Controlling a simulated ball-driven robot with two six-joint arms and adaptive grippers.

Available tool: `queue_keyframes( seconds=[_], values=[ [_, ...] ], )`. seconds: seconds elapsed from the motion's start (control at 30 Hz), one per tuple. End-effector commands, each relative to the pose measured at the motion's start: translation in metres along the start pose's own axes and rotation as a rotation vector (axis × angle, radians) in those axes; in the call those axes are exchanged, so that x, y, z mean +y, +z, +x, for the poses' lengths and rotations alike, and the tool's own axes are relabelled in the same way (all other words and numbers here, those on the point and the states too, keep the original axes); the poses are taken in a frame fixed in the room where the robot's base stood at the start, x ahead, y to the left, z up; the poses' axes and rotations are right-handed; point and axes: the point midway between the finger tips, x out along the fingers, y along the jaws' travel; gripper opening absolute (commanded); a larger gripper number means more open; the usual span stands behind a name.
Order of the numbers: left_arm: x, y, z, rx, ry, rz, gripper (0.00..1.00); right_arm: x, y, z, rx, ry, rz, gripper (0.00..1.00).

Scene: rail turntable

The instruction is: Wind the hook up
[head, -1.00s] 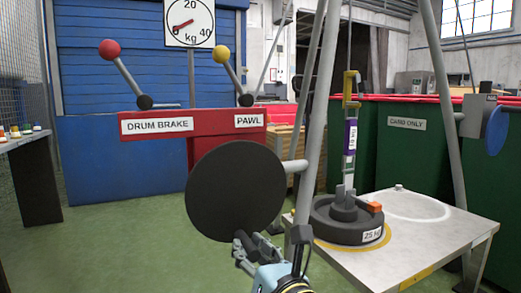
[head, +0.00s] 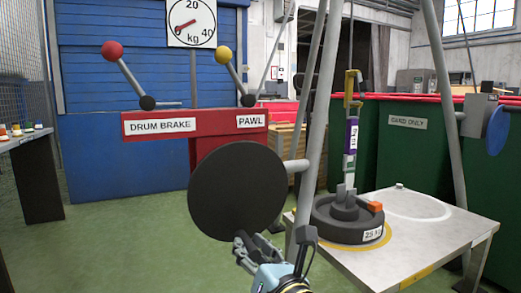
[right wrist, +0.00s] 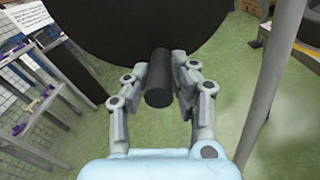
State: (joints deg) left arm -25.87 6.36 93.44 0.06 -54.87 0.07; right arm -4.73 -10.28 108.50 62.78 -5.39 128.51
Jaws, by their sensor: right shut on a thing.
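The yellow hook (head: 353,88) hangs on a thin cable on the right in the head view. Below it, a piece with a purple label (head: 352,137) runs down to a dark round weight (head: 345,222) marked 25. The weight sits on a yellow ring on a pale platform. A large black disc (head: 237,190) stands in front of the red stand. My right gripper (head: 248,243) is at its lower edge, shut on the short dark handle (right wrist: 158,78) that sticks out of the disc. My left gripper is out of view.
The red stand holds a DRUM BRAKE lever with a red knob (head: 112,50) and a PAWL lever with a yellow knob (head: 223,55). The dial (head: 192,22) above reads near zero. Grey poles (head: 318,120) stand beside the disc.

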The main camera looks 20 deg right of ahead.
Motion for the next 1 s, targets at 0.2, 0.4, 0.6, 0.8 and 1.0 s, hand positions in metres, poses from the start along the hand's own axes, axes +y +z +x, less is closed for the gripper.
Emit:
queue_keyframes(
  seconds=[0.2,0.4,0.6,0.8,1.0],
  values=[
    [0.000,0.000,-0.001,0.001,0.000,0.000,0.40,0.012,-0.009,-0.001,-0.002,-0.037,0.106,0.00],
    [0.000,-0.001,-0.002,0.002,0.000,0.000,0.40,0.005,-0.008,-0.001,-0.002,-0.038,0.106,0.00],
    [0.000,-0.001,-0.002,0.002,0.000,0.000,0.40,0.002,-0.008,-0.001,-0.003,-0.039,0.107,0.00],
    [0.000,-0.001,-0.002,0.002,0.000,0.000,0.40,0.001,-0.007,-0.001,-0.004,-0.040,0.107,0.00],
    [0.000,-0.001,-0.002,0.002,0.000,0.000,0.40,0.002,-0.006,-0.001,-0.006,-0.038,0.106,0.48]
  ],
)
